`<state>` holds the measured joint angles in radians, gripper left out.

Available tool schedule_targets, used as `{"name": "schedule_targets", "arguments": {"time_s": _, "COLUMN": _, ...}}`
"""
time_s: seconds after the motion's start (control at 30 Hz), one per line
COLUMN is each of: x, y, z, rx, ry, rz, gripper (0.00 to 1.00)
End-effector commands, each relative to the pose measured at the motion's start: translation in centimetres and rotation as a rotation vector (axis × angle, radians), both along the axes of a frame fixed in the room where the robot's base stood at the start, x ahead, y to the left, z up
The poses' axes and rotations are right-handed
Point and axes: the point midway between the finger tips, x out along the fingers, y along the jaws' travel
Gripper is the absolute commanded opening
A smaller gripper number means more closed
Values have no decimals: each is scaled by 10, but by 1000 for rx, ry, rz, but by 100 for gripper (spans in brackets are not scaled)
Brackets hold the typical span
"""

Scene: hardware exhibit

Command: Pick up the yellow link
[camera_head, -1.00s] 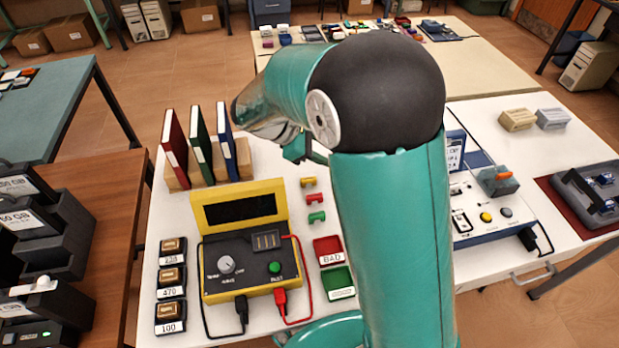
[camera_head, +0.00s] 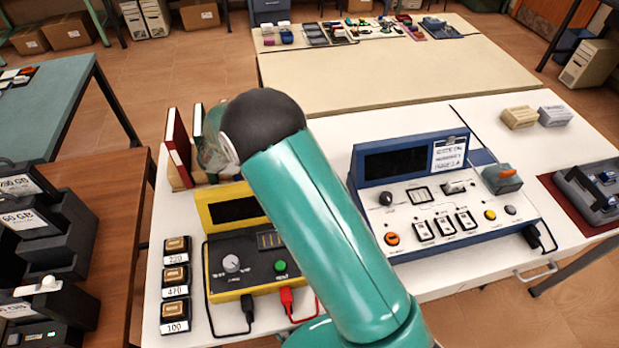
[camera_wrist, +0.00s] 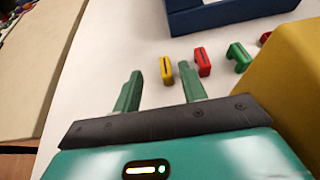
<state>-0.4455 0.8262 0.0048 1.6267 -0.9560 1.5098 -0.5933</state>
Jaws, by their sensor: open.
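The yellow link (camera_wrist: 166,70) lies on the white table in the wrist view. It appears between the two fingertips of my gripper (camera_wrist: 158,72), nearer the right finger. My gripper is open and empty, and how high it is above the link is hard to tell. A red link (camera_wrist: 203,62) and a green link (camera_wrist: 238,57) lie in a row to the right of the yellow one. In the head view my arm hides the links and my gripper.
A yellow tester (camera_head: 233,285) stands beside the links and fills the wrist view's right side (camera_wrist: 290,75). A blue console (camera_head: 440,215) stands right of my arm. Upright binders (camera_head: 177,150) stand at the table's back left. The white table has clear room behind the console.

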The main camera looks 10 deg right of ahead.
Motion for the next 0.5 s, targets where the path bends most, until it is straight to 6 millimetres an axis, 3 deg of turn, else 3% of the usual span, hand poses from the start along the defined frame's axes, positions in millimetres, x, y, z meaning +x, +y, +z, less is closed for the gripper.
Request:
{"name": "schedule_targets", "arguments": {"time_s": 0.17, "x": -2, "y": 8, "z": -14, "rx": -35, "ry": 11, "rz": 1, "gripper": 42}}
{"name": "schedule_targets", "arguments": {"time_s": 0.5, "x": -8, "y": -23, "z": -27, "rx": -38, "ry": 12, "rz": -2, "gripper": 42}}
